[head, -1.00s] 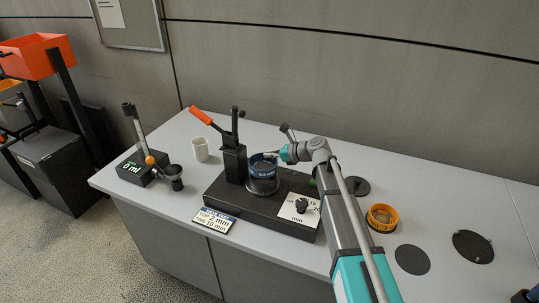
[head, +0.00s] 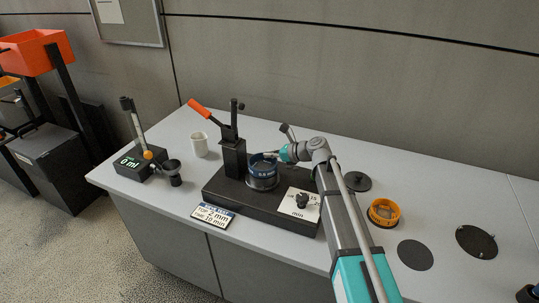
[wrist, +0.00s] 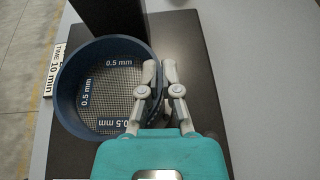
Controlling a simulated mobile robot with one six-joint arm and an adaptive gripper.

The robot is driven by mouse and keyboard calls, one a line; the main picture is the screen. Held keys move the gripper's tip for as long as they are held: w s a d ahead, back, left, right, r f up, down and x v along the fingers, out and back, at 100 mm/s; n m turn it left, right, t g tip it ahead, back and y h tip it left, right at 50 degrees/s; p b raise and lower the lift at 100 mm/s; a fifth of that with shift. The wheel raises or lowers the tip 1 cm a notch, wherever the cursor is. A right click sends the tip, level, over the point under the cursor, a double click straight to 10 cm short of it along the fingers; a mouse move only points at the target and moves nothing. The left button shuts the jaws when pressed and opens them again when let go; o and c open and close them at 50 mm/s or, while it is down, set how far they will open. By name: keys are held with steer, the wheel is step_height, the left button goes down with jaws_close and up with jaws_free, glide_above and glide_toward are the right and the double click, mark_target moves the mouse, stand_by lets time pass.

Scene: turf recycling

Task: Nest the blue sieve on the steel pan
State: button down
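The blue sieve (head: 263,169) sits upright at the steel pan (head: 262,186) on the black shaker base, with no clear gap between them in the head view. In the wrist view, the sieve (wrist: 68,98) shows its mesh and 0.5 mm labels from above. My gripper (wrist: 160,66) has one finger inside and one outside the sieve's right wall, closed on the rim. It also shows in the head view (head: 279,154). The pan is hidden in the wrist view, so I cannot tell if the sieve is fully seated.
The black base (head: 238,194) carries an orange-handled clamp (head: 233,150) and a dial (head: 302,201). A white mug (head: 199,145) and a measuring device (head: 143,166) stand left. An orange sieve (head: 383,212) and black discs (head: 415,255) lie right.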

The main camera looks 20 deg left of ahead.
steer(key=shift+f, duration=0.3)
steer(key=shift+c, duration=2)
jaws_free()
steer(key=shift+r, duration=0.2)
step_height(320, 180, up, 8)
steer(key=p, duration=0.8)
steer(key=shift+r, duration=0.1)
